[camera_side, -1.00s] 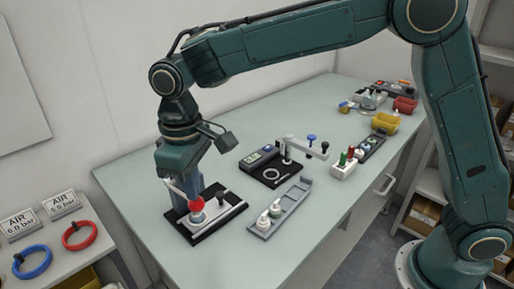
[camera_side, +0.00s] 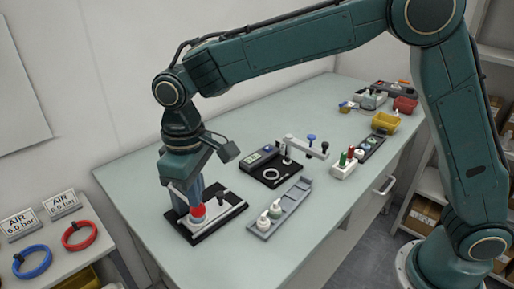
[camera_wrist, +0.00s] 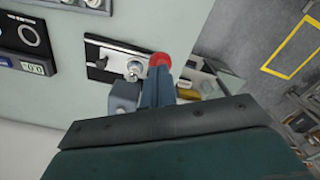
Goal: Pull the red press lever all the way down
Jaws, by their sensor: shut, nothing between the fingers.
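The red knob of the press lever (camera_side: 197,211) is low over the front of the press in the side view, at the end of a pale lever arm. In the wrist view the red knob (camera_wrist: 159,60) shows at the tips of my gripper (camera_wrist: 157,73). The gripper is shut with nothing between its fingers, right at the knob; whether they touch is hard to tell. The press has a black base (camera_side: 212,226) with a grey plate and a small dark knob. In the wrist view a shiny round part (camera_wrist: 133,68) sits beside the fingers.
A grey tray (camera_side: 290,207) with small white bottles lies right of the press. Behind it stands a black fixture (camera_side: 272,177) with a display and a clamp arm. A white rack (camera_side: 344,171) with red and green pieces is farther right. The front table surface is clear.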

